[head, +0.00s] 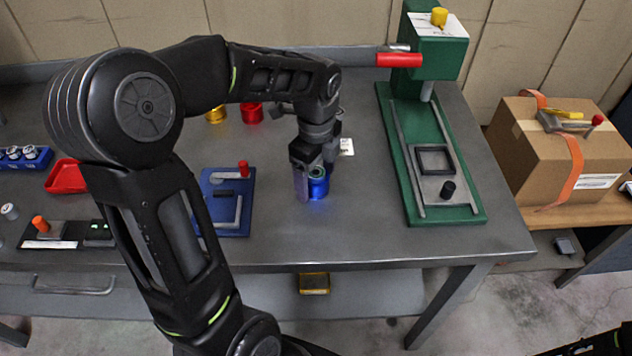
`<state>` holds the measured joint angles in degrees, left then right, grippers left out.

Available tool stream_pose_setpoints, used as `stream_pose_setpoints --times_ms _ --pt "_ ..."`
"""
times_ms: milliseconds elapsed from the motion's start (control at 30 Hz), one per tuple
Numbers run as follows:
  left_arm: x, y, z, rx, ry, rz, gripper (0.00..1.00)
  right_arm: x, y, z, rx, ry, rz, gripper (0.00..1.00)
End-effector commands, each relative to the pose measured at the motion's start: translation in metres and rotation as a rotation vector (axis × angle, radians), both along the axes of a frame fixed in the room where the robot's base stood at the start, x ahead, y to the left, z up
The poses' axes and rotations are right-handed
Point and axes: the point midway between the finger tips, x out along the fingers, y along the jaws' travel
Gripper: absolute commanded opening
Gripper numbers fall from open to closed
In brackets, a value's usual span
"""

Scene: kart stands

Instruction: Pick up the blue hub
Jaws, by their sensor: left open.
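The blue hub (318,188) is a small shiny blue cylinder standing upright on the grey workbench (360,215), near the middle of the head view. My left gripper (316,182) points down over it. Its jaws are open, with one finger at the hub's left side and the other behind its right side. I cannot tell whether either finger touches the hub. The hub's upper part is partly hidden by the gripper. My right gripper does not show; only a dark piece of my arm is at the bottom right corner.
A green press (440,150) stands right of the hub. A blue fixture (226,205) with a red knob lies to its left. Gold (215,115) and red (252,112) cylinders stand behind. A red tray (66,178) is far left. A cardboard box (545,155) sits on the right table.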

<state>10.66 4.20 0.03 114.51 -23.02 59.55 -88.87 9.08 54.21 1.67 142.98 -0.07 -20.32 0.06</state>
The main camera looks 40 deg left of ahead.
Motion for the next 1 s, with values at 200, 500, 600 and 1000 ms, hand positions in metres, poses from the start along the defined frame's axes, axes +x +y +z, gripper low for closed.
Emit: stream_pose_setpoints --times_ms 200,500,600,1000 --pt "0.0001 0.0 0.0003 0.0 0.0 0.0 0.78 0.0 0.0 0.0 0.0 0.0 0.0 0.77" --pt "0.0001 0.0 0.0004 0.0 0.0 0.0 0.64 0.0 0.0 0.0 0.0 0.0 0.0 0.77" --pt "0.0001 0.0 0.0004 0.0 0.0 0.0 0.56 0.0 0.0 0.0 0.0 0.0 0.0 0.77" --pt "0.0 0.0 0.0004 0.0 0.0 0.0 0.23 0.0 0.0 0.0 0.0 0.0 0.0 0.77"
